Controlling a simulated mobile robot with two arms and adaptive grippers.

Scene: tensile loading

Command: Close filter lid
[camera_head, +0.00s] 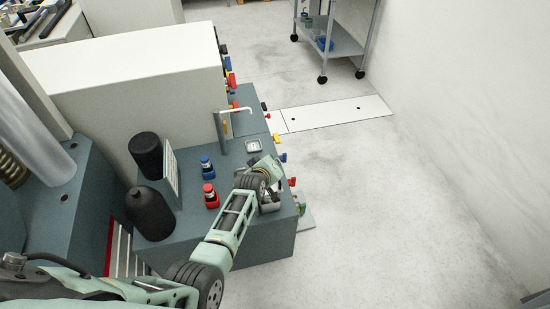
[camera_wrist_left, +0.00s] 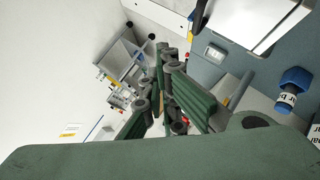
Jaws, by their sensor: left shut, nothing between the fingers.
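My left gripper (camera_head: 262,168) is over the front right part of the teal bench (camera_head: 258,243), with its fingers shut and nothing held. In the left wrist view its dark green fingers (camera_wrist_left: 165,72) are together. A grey metal piece (camera_head: 271,207), perhaps the filter housing, lies under the gripper and is partly hidden by it. In the wrist view a grey panel (camera_wrist_left: 231,97) shows beside the fingers. I cannot tell which part is the lid, whether it is open, or whether my fingers touch it. My right gripper is not in view.
Coloured valve knobs (camera_head: 292,182) line the right edge.

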